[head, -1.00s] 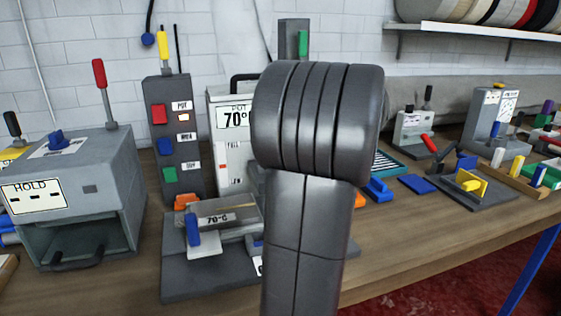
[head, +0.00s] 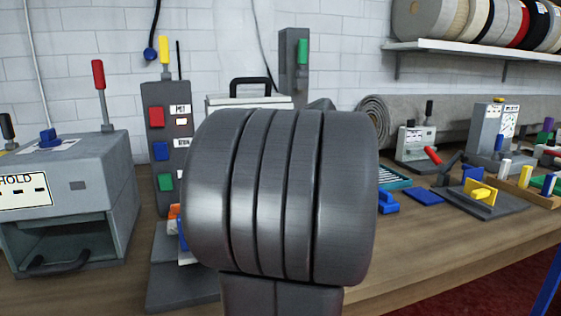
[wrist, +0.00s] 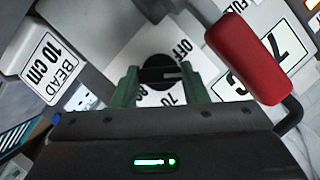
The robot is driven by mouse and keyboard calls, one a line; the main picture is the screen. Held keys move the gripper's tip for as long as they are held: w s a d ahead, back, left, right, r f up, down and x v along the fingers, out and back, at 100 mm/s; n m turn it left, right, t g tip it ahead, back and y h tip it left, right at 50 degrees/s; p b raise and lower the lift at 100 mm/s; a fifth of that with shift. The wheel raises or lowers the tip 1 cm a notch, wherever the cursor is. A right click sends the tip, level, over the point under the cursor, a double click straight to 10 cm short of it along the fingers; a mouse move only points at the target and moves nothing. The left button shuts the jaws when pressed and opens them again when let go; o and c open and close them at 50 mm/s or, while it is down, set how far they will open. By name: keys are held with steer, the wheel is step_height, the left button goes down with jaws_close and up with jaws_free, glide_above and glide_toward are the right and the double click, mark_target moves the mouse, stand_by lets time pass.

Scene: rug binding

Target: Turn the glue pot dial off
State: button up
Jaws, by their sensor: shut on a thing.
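In the wrist view, the glue pot dial (wrist: 158,66) is a round black knob on a white plate marked OFF and with numbers. The OFF mark (wrist: 184,48) is to the upper right of the knob. The green fingers of my gripper (wrist: 160,80) stand on both sides of the knob and are shut on it. A pale line on the knob points roughly right; its exact setting is hard to read. In the head view my arm hides the dial, my gripper and most of the white glue pot (head: 245,100); its top and black handle show.
A red lever handle (wrist: 248,57) is close to the right of my gripper in the wrist view. In the head view, a switch column (head: 167,140) and a grey HOLD box (head: 85,165) stand left of my arm.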

steer(key=shift+a+n+h+b, duration=0.1)
steer(key=shift+n+h+b, duration=0.4)
steer(key=shift+n, duration=0.3)
steer(key=o, duration=1)
steer(key=p+v, duration=0.1)
steer(key=v, duration=1.3)
steer(key=shift+a, duration=0.1)
steer(key=shift+f, duration=0.1)
